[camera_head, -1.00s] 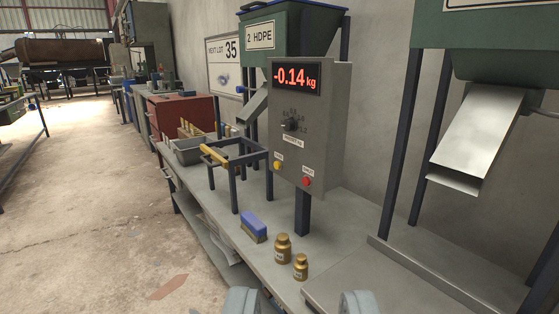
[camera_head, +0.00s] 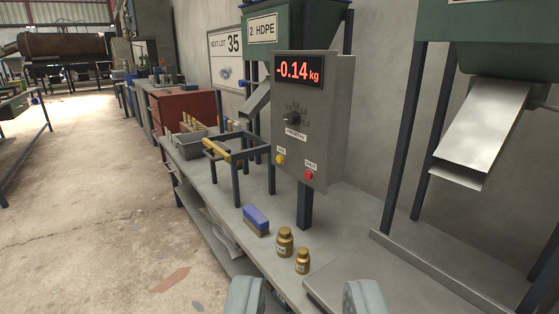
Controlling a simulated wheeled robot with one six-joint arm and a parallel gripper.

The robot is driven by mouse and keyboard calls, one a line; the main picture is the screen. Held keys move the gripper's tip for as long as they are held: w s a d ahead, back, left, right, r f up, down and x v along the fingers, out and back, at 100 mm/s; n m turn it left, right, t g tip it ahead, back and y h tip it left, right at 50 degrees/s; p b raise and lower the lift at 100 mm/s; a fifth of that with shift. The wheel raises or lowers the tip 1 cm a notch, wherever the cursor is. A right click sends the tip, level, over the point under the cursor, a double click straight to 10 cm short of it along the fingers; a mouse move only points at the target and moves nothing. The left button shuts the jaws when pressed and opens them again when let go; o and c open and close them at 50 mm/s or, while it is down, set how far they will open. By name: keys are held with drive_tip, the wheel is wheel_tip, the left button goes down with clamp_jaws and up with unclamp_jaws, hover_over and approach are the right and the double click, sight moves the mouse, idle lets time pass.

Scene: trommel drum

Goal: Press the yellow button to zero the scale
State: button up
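The yellow button (camera_head: 280,159) sits at the lower left of the grey control box (camera_head: 312,120), under a small label. A red button (camera_head: 309,175) is to its lower right. The box's red display (camera_head: 299,72) reads -0.14 kg, and a black knob (camera_head: 292,118) is below it. My gripper (camera_head: 305,300) shows as two grey fingertips at the bottom edge, wide apart with nothing between them. It is open, in front of the bench and well short of the box.
Two brass weights (camera_head: 285,242) and a blue-topped brush (camera_head: 256,220) stand on the bench (camera_head: 228,218) before the box. A frame with a yellow bar (camera_head: 217,151) is left of it. A metal chute (camera_head: 484,130) hangs at the right. Open floor lies left.

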clamp_jaws()
idle(1.6)
